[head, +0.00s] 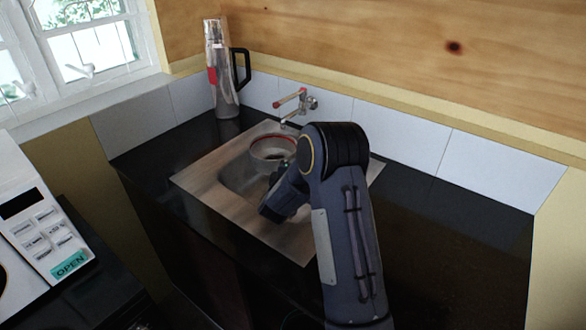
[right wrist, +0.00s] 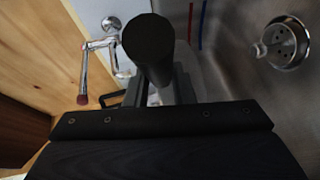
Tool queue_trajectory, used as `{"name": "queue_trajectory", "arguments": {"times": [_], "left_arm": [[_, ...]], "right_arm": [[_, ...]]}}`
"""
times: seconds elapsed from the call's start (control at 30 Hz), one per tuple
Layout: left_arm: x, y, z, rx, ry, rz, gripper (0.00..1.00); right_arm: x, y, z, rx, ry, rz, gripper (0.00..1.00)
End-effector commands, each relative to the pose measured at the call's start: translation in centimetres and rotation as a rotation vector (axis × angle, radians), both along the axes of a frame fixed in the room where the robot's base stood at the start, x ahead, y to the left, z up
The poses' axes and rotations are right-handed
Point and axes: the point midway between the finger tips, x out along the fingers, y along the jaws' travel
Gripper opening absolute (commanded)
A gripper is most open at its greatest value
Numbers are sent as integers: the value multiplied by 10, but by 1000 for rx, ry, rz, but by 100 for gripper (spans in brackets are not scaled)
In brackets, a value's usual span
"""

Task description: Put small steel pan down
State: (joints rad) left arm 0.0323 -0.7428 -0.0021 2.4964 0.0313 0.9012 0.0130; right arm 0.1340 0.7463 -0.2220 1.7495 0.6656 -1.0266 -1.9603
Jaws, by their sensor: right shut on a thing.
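The small steel pan (head: 268,154) is a round metal vessel with a reddish rim line, in the head view. It is at the back of the sink basin, below the tap. Whether its base touches the basin floor cannot be told. My right gripper (head: 283,172) is beside the pan, mostly hidden behind my wrist. In the right wrist view a thick black handle (right wrist: 147,50) stands at my right gripper (right wrist: 165,88), which is shut on it. My left gripper is not in view.
The steel sink (head: 205,179) is set in a black counter (head: 440,225). The tap (head: 297,103) is behind it, and a tall steel jug (head: 224,95) stands at the back left. A microwave (head: 40,235) is at the left. The counter right of the sink is clear.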

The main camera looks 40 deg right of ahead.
Motion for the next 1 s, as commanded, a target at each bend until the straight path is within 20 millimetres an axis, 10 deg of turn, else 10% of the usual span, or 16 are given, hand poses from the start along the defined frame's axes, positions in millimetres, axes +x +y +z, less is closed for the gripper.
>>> {"name": "queue_trajectory", "arguments": {"times": [1.0], "left_arm": [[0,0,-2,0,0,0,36]], "right_arm": [[26,-28,-34,-2,-5,-1,0]]}}
